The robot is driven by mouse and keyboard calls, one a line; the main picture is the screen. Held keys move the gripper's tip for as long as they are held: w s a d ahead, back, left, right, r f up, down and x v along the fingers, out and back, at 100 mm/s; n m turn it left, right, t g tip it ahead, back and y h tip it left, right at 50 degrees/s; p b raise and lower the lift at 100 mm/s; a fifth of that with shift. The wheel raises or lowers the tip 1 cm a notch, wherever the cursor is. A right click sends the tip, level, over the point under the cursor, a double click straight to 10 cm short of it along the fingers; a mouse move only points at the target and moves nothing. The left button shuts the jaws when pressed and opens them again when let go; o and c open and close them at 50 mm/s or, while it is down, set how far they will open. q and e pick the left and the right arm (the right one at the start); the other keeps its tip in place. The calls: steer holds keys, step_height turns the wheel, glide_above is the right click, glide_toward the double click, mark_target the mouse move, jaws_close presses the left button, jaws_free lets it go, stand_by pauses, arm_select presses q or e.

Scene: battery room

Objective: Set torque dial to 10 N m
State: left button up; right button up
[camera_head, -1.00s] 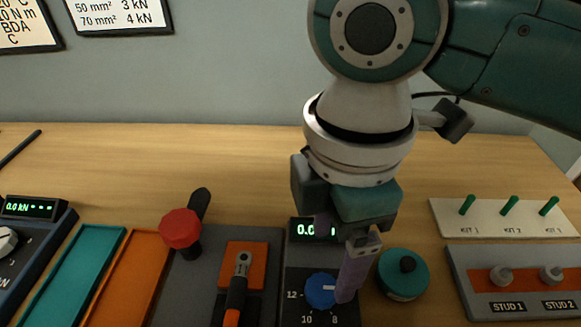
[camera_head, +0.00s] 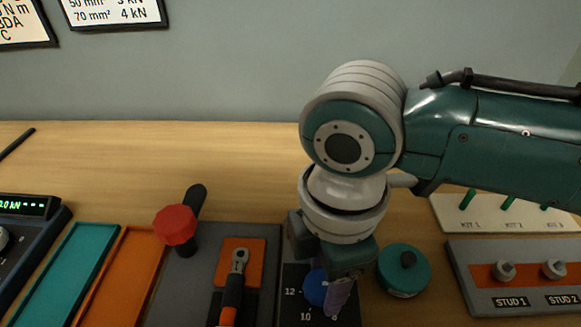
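The blue torque dial (camera_head: 315,288) sits on a dark panel (camera_head: 290,311) with the marks 12, 10 and 8 beside and below it. My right gripper (camera_head: 334,290) points down over the dial. One purplish finger shows at the dial's right side and covers part of it; I cannot tell whether it touches. The other finger is hidden, so the opening cannot be judged. The dial's pointer line and the panel's green readout are hidden behind the gripper. My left gripper is not in view.
A round teal container (camera_head: 404,271) stands close on the right, with a stud block (camera_head: 515,291) beyond.

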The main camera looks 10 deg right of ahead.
jaws_close()
stand_by(0.3)
